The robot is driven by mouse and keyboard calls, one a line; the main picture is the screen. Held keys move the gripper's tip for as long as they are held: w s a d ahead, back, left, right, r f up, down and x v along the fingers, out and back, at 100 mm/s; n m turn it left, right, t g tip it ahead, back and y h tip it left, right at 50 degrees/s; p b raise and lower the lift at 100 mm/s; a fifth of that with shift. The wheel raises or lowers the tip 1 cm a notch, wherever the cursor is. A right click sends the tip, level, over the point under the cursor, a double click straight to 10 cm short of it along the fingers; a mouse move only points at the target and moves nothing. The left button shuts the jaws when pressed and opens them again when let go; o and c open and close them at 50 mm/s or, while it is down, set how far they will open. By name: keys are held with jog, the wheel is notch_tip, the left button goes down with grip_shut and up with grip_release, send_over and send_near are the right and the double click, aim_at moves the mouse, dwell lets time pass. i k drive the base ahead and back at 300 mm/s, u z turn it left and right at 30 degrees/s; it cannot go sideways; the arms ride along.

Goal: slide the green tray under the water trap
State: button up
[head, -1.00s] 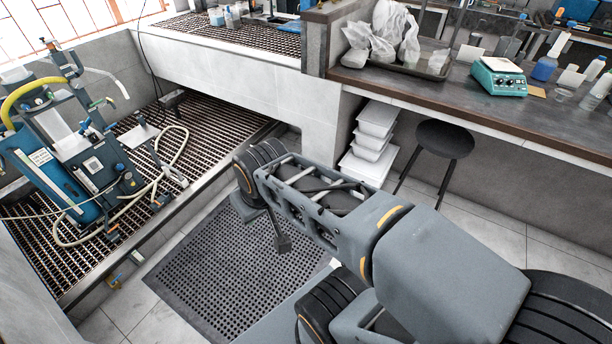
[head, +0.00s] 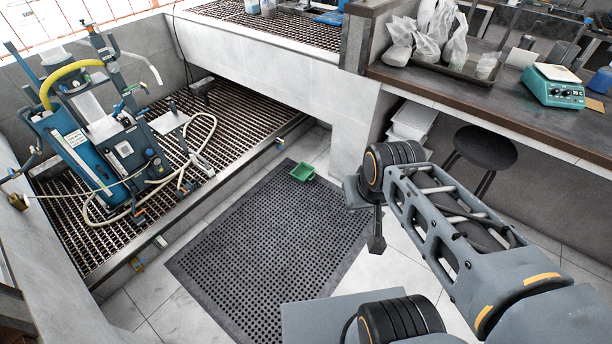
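A small green tray (head: 302,172) lies at the far edge of the black perforated mat (head: 262,255) on the floor, near the foot of the raised grating platform. My gripper (head: 376,244) hangs at the end of my arm, pointing down, to the right of the tray and apart from it. It is small and dark, and I cannot tell whether its fingers are open or shut. I cannot single out the water trap. A blue flotation machine (head: 95,150) with hoses and fittings stands on the grating at the left.
The grating platform (head: 235,115) has a raised metal edge along the floor. A pale hose (head: 180,178) loops over it. White bins (head: 412,120) and a dark stool (head: 485,147) stand under the bench at the right.

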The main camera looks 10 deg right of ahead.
aim_at(303, 172)
jog(key=u, duration=0.2)
jog(key=i, duration=2.8)
jog(key=z, duration=0.1)
